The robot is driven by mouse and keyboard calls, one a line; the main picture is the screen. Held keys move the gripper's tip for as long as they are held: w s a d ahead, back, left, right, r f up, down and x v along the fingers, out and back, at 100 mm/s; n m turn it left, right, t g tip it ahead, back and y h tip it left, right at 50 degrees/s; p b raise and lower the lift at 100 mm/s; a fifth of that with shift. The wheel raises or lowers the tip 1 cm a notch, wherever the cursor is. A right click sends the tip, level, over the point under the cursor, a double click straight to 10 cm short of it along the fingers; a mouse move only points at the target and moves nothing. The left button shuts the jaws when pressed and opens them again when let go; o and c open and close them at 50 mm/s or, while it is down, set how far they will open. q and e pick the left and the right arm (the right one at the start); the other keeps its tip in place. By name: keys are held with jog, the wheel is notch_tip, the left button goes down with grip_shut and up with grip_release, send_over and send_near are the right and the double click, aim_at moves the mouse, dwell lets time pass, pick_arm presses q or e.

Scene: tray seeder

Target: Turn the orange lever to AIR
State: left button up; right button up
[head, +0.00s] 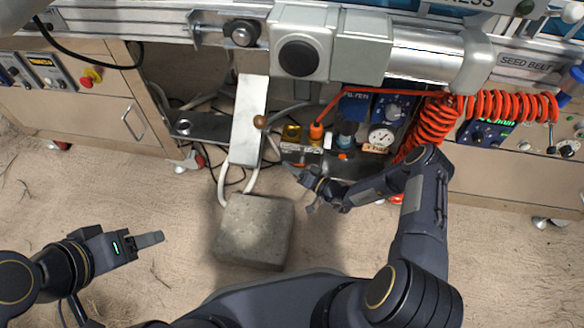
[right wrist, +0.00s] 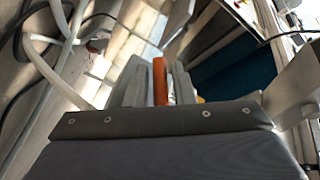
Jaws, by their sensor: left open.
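The orange lever (right wrist: 160,82) shows in the right wrist view as an upright orange bar between the two grey fingers of my right gripper (right wrist: 160,88). The fingers sit close on both sides and look shut on it. There the lever is mostly hidden by the gripper, and the AIR marking cannot be read. My left gripper (head: 150,240) is open and empty over the floor at the left.
A pressure gauge (head: 381,138) and a blue-black filter panel (head: 356,107) stand right of the gripper. A coiled orange hose (head: 430,125) hangs beside my right arm. Floor at left is clear.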

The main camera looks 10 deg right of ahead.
grip_shut()
jog(key=m+t+y+b, duration=0.1)
jog(key=b, duration=0.1)
jog(key=shift+f+t+b, duration=0.15)
jog(key=shift+t+b, duration=0.25)
jog(key=shift+a+r+m+t+y+b, duration=0.1)
jog(key=shift+r+m+t+y+b, duration=0.2)
jog(key=shift+m+b, duration=0.1)
jog(key=shift+r+t, duration=0.3)
jog(key=shift+r, duration=0.05)
grip_release()
